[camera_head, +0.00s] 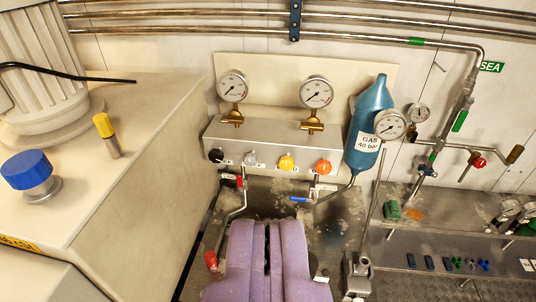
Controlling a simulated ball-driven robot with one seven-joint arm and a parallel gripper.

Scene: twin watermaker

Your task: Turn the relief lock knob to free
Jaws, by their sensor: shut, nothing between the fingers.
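My purple gripper (266,228) is at the bottom centre, its two fingers close together and empty, below the grey control box (268,146). The box's front carries a row of knobs: a black knob (216,155), a grey knob (250,158), a yellow knob (287,162) and an orange knob (323,167). The gripper appears apart from all of them. The small labels beside them are too small to read, so I cannot tell which is the relief lock knob or its setting.
Two gauges (232,86) (317,92) stand above the box. A blue gas bottle (371,115) is at its right, near another gauge (390,125). A red-handled lever (211,260) is left of my gripper. A large beige housing (140,150) fills the left.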

